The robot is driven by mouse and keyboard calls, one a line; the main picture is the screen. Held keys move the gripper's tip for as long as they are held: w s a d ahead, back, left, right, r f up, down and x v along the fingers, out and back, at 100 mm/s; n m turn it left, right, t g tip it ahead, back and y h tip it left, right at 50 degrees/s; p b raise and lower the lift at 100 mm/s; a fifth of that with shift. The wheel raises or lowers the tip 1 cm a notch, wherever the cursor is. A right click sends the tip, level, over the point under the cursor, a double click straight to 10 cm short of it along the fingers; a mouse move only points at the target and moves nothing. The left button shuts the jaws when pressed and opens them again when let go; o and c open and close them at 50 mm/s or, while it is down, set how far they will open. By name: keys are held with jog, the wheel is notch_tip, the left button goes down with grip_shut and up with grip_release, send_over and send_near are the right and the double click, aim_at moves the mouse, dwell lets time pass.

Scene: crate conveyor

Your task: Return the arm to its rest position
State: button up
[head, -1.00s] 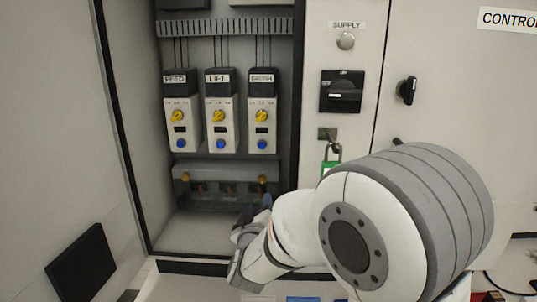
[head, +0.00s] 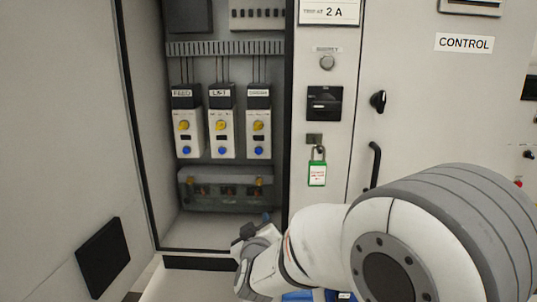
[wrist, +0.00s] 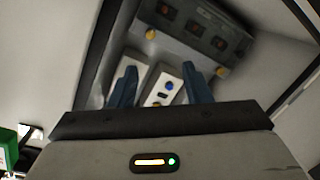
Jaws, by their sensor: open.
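My arm reaches in from the lower right of the head view. My gripper (head: 262,222) is at the cabinet's lower front edge, below the terminal block, small and partly hidden by my wrist. In the wrist view my gripper (wrist: 157,88) shows two blue fingers standing apart with nothing between them. No finger touches anything that I can see.
The open cabinet (head: 212,237) holds three starters, FEED (head: 186,125), LIFT (head: 222,125) and a third (head: 258,125), above a terminal block (head: 225,188). A green padlock (head: 317,172) hangs under the black supply switch (head: 324,103). A door handle (head: 375,165) stands out at right.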

jog(key=s+d+r+m+g+p, duration=0.1)
jog(key=s+d+g, duration=0.3)
jog(key=s, duration=0.5)
jog(key=s+d+r+m+g+p, duration=0.1)
jog(key=s+d+m+g+p, duration=0.2)
jog(key=s+d, duration=0.5)
jog(key=s+d+r+m+g+p, duration=0.1)
jog(key=s+d+m+g+p, duration=0.2)
jog(key=s+d+g, duration=0.3)
jog(key=s+p, duration=0.1)
jog(key=s, duration=0.3)
jog(key=shift+g+h, duration=0.4)
jog(key=shift+c, duration=0.8)
